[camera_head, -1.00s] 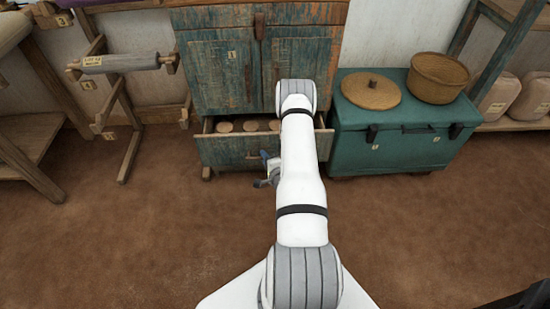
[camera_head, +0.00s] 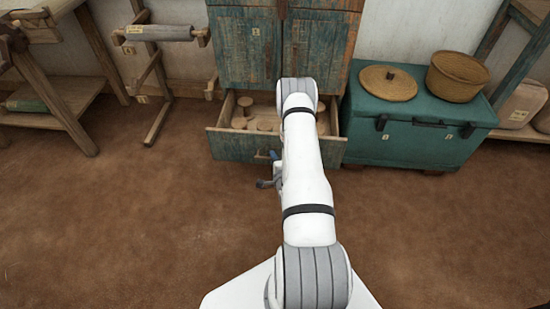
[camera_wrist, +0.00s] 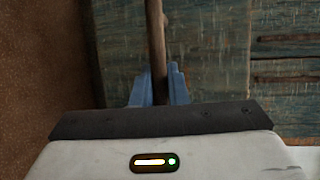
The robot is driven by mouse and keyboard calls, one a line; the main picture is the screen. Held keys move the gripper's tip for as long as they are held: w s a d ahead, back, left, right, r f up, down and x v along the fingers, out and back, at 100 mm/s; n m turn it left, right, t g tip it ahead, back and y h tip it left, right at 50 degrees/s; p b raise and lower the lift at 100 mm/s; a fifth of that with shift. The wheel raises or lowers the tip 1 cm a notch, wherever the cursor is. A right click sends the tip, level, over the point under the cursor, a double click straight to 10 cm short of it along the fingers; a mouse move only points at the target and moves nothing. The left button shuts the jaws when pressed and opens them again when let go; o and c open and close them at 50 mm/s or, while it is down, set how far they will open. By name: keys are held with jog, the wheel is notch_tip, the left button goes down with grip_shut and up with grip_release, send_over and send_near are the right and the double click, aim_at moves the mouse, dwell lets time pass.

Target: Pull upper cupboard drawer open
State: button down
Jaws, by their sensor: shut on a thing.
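The worn teal wooden cupboard (camera_head: 246,50) stands at the back centre. A drawer (camera_head: 232,146) below its doors is pulled out, showing its inside. Several round, light wooden pieces (camera_head: 246,101) stand in it. My gripper (camera_head: 270,170) is at the drawer's front, partly hidden by my white arm. In the wrist view, its blue fingers (camera_wrist: 158,90) are closed on a brown wooden bar (camera_wrist: 156,40), the drawer's handle. Weathered teal boards (camera_wrist: 215,50) lie beside the bar.
A teal chest (camera_head: 400,135) stands right of the cupboard, carrying a round woven lid (camera_head: 388,84) and a basket (camera_head: 458,76). A wooden stand with a roller (camera_head: 158,33) is at the left. The brown floor (camera_head: 120,225) in front is clear.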

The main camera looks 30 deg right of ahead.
jog(key=c, duration=1.7)
grip_release()
jog(key=shift+s, duration=0.1)
jog(key=p+v, duration=0.2)
jog(key=v, duration=0.5)
jog(key=shift+s+a+r, duration=0.1)
jog(key=shift+s, duration=0.2)
jog(key=shift+r, duration=0.1)
